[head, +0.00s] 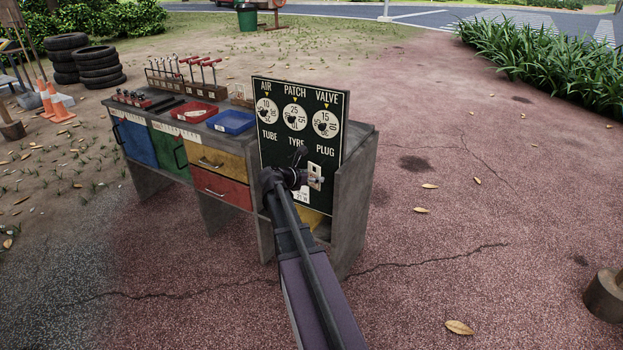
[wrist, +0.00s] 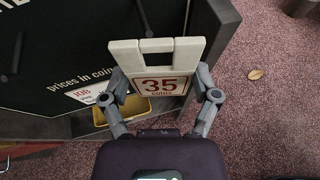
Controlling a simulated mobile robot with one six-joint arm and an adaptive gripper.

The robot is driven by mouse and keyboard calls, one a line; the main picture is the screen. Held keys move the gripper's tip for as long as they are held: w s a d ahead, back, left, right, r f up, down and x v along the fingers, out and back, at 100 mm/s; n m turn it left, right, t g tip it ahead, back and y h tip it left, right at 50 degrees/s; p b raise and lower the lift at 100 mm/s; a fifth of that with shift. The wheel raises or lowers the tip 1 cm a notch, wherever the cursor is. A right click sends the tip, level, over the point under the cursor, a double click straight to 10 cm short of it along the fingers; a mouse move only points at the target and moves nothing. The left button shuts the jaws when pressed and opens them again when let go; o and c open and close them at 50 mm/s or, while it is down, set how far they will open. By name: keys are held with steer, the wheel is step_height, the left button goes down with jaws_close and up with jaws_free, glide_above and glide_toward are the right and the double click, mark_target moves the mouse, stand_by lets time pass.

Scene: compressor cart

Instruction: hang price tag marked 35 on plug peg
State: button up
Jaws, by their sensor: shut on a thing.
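My gripper (wrist: 160,75) is shut on a pale price tag (wrist: 160,87) marked "35 coins" in red, with the number facing the wrist camera. In the head view the tag (head: 315,176) is in front of the lower right of the black price board (head: 272,160), below the word PLUG. My gripper (head: 300,178) is just left of it there. A dark rod, perhaps a peg (wrist: 143,18), sticks out beyond the tag in the wrist view. The plug peg cannot be made out in the head view. The tag looks apart from the rod.
A white card (wrist: 86,93) with red print is low on the board. A yellow bin (wrist: 125,111) lies below. The grey cart (head: 355,195) holds drawers and trays.

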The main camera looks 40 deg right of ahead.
mark_target(327, 171)
steer(key=shift+w+d+f+b, duration=0.15)
steer(key=shift+w+d, duration=0.15)
steer(key=shift+d, duration=0.45)
steer(key=shift+w+d+f+b, duration=0.2)
steer(key=shift+w+d, duration=0.1)
steer(key=shift+d, duration=0.4)
steer(key=shift+w+d+f+b, duration=0.15)
steer(key=shift+w+d, duration=0.15)
steer(key=shift+d, duration=0.45)
steer(key=o, duration=0.6)
steer(key=shift+o, duration=0.2)
steer(key=shift+r, duration=0.1)
